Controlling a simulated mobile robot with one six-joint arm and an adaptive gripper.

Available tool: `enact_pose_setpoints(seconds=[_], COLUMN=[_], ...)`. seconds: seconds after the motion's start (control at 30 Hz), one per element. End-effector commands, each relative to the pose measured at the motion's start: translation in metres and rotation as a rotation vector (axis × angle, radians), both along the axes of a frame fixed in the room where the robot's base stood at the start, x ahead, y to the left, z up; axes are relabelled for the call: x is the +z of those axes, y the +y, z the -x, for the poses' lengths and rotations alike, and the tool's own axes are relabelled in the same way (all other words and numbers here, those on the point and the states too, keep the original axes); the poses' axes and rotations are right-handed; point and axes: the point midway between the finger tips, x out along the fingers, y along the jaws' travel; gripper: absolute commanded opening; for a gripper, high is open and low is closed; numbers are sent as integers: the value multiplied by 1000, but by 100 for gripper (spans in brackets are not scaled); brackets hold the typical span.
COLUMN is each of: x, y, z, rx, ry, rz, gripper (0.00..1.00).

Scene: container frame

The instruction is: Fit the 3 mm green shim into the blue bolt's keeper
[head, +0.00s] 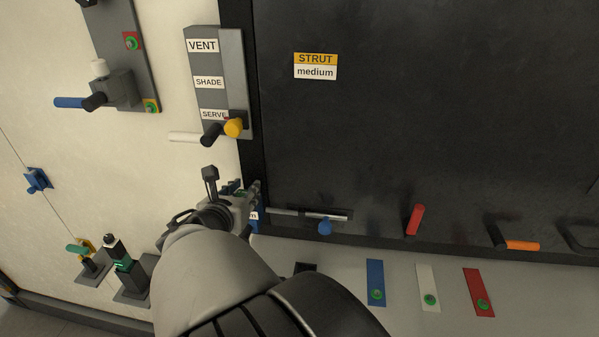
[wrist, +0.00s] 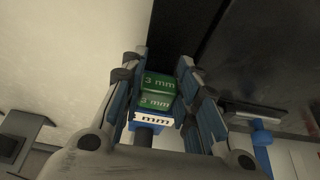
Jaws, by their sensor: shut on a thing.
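My gripper (head: 252,192) is at the dark panel's lower left corner. In the wrist view my gripper (wrist: 165,80) is shut on the green shim (wrist: 158,86), which shows "3 mm" on two faces. A blue block with a white "mm" label, seemingly the keeper (wrist: 150,125), shows just below the shim in that view. I cannot tell whether they touch. In the head view the keeper (head: 254,222) is mostly hidden behind my gripper. The blue bolt's knob (head: 325,227) and grey rod (head: 290,212) are right of it; the knob also shows in the wrist view (wrist: 262,136).
A grey VENT/SHADE/SERVE plate (head: 210,64) with a yellow knob (head: 233,127) and white handle (head: 186,137) is above my gripper. A red handle (head: 415,220) and an orange one (head: 522,245) are to the right. Blue (head: 375,275), white and red strips lie below.

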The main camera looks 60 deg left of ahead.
Motion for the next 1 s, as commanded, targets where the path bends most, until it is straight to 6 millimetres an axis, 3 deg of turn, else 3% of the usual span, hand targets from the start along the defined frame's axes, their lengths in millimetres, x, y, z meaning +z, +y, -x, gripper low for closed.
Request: enact_pose_setpoints(seconds=[0.2, 0.23, 0.57, 1.0], x=[-4, -4, -3, 2], y=[-1, -1, -1, -6], z=[0, 0, 0, 7], rx=[1, 1, 0, 1], ry=[3, 3, 2, 2], rz=[6, 6, 4, 3], gripper=[12, 30, 52, 52])
